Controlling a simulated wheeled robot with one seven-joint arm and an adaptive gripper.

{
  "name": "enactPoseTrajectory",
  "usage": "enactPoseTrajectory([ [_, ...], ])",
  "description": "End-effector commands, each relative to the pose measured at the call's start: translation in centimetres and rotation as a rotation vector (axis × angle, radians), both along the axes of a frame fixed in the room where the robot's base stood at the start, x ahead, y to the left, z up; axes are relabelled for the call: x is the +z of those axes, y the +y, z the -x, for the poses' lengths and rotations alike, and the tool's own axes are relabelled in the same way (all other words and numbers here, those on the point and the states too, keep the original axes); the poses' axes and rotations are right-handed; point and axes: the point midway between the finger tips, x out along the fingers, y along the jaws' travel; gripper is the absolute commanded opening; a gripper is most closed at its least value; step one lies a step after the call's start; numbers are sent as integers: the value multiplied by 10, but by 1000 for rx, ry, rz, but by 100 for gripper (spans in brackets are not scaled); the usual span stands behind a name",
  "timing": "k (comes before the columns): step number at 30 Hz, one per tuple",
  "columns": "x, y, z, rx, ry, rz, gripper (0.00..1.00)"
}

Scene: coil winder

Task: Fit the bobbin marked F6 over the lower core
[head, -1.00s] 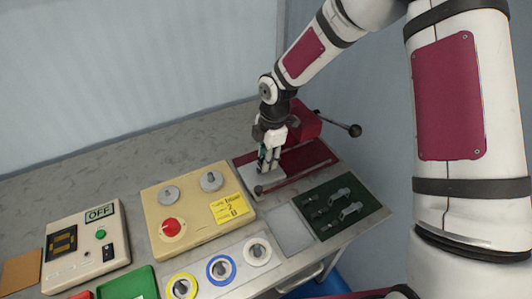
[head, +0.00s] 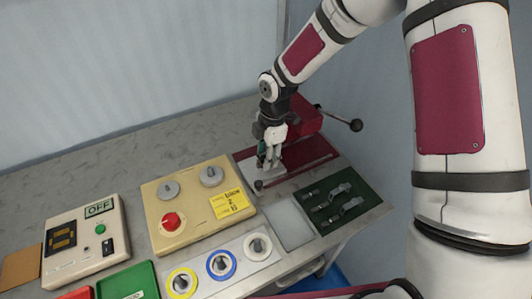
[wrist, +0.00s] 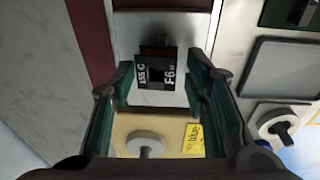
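The bobbin marked F6 (wrist: 169,78) is a dark block with white lettering in the wrist view. In the head view my gripper (head: 269,158) points down over the pale plate (head: 250,171) of the red press. The bobbin is not clear in that view. The plate (wrist: 158,99) also shows around the bobbin in the wrist view. The lower core cannot be made out, and I cannot tell whether the bobbin is around it.
The red press (head: 308,117) with a black-knobbed lever (head: 356,125) stands behind my gripper. A dark green tray (head: 361,212) with metal clamps and an empty grey tray (head: 290,227) lie in front. A cream panel (head: 195,210) with a red knob is to the left.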

Motion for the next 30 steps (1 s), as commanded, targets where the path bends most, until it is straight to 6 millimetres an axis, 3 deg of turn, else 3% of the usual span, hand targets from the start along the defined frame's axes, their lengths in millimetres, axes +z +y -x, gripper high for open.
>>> enactPoseTrajectory([
  [10,1,0,0,-1,0,0,55],
  [14,11,-2,-1,-1,-2,0,55],
  [30,106,-13,1,-2,-2,1,55],
])
